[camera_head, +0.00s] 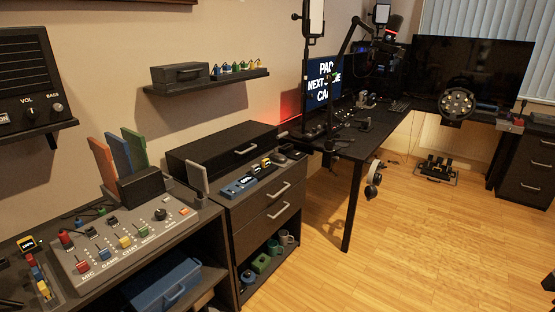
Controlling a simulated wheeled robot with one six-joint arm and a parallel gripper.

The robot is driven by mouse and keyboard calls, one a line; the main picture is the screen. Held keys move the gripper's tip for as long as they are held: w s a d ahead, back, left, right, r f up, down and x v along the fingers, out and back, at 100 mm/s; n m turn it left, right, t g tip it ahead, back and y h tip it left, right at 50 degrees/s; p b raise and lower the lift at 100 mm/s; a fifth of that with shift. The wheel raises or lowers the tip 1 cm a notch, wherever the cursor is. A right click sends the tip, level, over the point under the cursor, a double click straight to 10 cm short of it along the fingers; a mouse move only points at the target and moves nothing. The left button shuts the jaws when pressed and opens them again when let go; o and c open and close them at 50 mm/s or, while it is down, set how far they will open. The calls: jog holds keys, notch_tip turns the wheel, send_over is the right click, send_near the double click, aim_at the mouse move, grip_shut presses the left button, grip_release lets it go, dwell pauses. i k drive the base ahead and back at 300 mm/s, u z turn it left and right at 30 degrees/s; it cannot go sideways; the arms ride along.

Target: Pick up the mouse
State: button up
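I cannot make out the mouse for certain in the head view. A black desk (345,180) stands against the back wall and carries many small dark items. A dark keyboard (399,106) lies toward its right part, below the monitors. The small shapes near it are too dark and small to tell apart. My gripper is not recognizable in this view. Only a dark piece shows at the bottom right edge, and I cannot tell what it is.
A drawer cabinet (270,212) and a shelf unit with a mixer panel (130,240) stand at left. A steering wheel (457,103) and pedals (436,169) are at the back right. Headphones (374,178) hang by the desk. The wooden floor (410,250) is clear.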

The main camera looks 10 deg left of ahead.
aim_at(276, 157)
jog(key=u, duration=0.2)
jog(key=i, duration=1.5)
jog(key=u, duration=0.3)
jog(key=i, duration=1)
jog(key=u, duration=0.05)
